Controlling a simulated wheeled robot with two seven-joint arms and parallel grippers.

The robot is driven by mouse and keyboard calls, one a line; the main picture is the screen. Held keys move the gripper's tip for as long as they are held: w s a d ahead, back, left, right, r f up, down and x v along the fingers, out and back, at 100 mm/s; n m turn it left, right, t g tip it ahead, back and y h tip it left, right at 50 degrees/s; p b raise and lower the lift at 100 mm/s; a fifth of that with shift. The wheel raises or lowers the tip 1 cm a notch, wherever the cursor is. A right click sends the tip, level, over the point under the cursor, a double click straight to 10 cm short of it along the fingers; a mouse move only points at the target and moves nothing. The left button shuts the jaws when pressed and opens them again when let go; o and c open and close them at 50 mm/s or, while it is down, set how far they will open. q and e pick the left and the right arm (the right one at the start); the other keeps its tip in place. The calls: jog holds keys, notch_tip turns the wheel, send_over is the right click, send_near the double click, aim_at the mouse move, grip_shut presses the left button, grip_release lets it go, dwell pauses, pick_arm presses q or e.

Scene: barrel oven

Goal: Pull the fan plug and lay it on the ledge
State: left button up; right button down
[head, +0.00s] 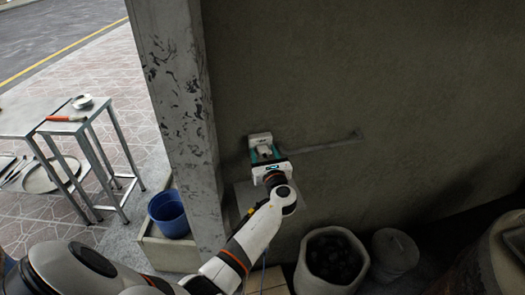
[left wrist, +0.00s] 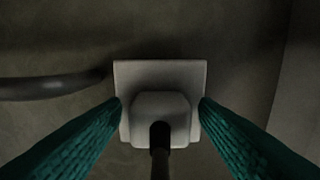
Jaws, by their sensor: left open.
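The fan plug (left wrist: 160,107) is a pale grey block with a dark cord (left wrist: 160,152) running from it toward the camera. It sits against a square pale socket plate (left wrist: 160,70) on the wall. In the head view, the white socket (head: 260,138) shows just beyond my left gripper (head: 265,154). My left gripper also shows in the left wrist view (left wrist: 160,102), its teal fingers open on either side of the plug, with narrow gaps. A pale flat slab (head: 243,196) below the gripper may be the ledge, partly hidden by my arm. My right gripper is not in view.
A metal bar (head: 330,144) runs along the wall right of the socket. A concrete post (head: 180,90) stands to the left. A blue bucket (head: 168,214), a pale pot of dark lumps (head: 310,275) and metal tables (head: 30,117) stand lower down.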

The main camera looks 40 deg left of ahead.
aim_at(264, 155)
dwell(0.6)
pick_arm(q)
jog(key=shift+c, duration=0.4)
grip_shut()
jog(key=shift+s+d+p, duration=0.1)
jog(key=shift+d+p, duration=0.05)
jog(key=shift+p, duration=0.15)
jog(key=shift+s+d+r, duration=0.1)
jog(key=shift+s+d, duration=0.35)
jog(key=shift+p+v, duration=1.2)
jog(key=shift+v, duration=1)
